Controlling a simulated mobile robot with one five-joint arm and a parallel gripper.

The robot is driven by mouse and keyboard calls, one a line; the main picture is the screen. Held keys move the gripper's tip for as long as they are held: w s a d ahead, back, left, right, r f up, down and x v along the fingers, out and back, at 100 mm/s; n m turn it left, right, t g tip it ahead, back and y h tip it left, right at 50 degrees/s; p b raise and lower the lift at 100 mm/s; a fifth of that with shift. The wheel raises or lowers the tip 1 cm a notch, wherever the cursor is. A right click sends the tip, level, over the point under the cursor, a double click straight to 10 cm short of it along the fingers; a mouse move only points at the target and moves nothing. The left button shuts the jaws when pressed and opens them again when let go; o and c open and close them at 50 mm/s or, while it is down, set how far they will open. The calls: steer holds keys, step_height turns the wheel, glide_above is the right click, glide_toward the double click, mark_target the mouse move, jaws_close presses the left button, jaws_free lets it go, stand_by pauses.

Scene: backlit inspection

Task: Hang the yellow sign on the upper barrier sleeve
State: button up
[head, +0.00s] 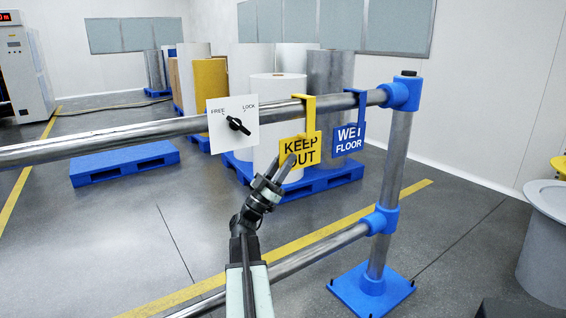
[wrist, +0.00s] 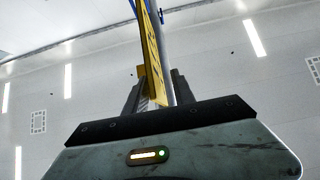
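The yellow KEEP OUT sign (head: 300,150) hangs upright by its yellow hook over the upper metal rail (head: 150,130), just left of a blue WET FLOOR sign (head: 349,139). My gripper (head: 283,158) is at the yellow sign's lower left, its two fingers spread. In the wrist view, the yellow sign (wrist: 151,52) shows edge-on and reaches down between the dark fingers (wrist: 158,75), close to the left one. A gap shows beside the right finger. Whether a finger touches the sign cannot be told.
A white FREE/LOCK plate (head: 233,124) with a black knob is on the rail to the left. A lower rail (head: 320,250), a post (head: 393,170) with blue fittings and a grey bin (head: 545,240) stand nearby. Blue pallets (head: 120,165) with rolls are behind.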

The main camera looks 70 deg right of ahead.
steer(key=b+v, duration=0.5)
steer(key=v, duration=0.2)
steer(key=shift+a+f+b, duration=0.2)
steer(key=shift+f+b, duration=0.1)
steer(key=shift+b, duration=0.05)
steer(key=shift+w, duration=0.15)
